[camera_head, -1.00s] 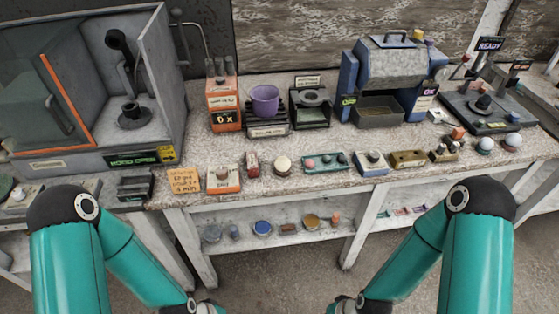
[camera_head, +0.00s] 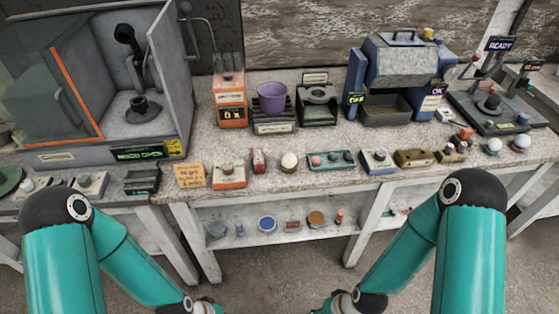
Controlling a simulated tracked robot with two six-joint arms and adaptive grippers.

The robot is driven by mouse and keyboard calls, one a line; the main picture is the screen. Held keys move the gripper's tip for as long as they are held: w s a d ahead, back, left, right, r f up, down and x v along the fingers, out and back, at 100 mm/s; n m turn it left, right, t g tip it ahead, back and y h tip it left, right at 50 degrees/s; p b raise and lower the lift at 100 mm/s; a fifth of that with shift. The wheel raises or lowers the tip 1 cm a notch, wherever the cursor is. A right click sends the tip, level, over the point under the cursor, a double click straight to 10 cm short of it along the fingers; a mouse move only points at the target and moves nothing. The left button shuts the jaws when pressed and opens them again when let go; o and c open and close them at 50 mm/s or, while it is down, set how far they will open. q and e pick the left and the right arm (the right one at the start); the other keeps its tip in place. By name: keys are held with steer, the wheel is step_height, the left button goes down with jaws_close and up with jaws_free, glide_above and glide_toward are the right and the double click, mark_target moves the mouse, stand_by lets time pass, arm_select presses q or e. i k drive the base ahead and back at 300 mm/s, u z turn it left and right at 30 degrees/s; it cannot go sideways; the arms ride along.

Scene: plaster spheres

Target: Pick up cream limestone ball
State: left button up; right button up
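A cream ball (camera_head: 289,161), which looks like the limestone ball, sits near the front edge of the bench (camera_head: 330,178), a little left of the picture's middle. It is between a small red block and a green tray. Two paler balls, one on the left (camera_head: 493,146) and one on the right (camera_head: 522,145), rest on the bench's right end. My two teal arms reach down at the lower left and lower right, in front of the bench. Both grippers are below the picture's bottom edge, so their state is hidden.
An orange-based block (camera_head: 229,176) and the green tray (camera_head: 331,160) stand near the cream ball. Behind are a purple bowl (camera_head: 271,98) on a stand and a blue-grey machine (camera_head: 408,68). A glass-fronted cabinet (camera_head: 50,105) is at left. A lower shelf (camera_head: 255,240) holds several small items.

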mark_target(288, 160)
steer(key=u, duration=0.2)
steer(key=i, duration=0.25)
steer(key=u, duration=2.7)
steer(key=k, duration=2.05)
steer(key=z, duration=1.05)
steer(key=i, duration=1)
steer(key=z, duration=0.1)
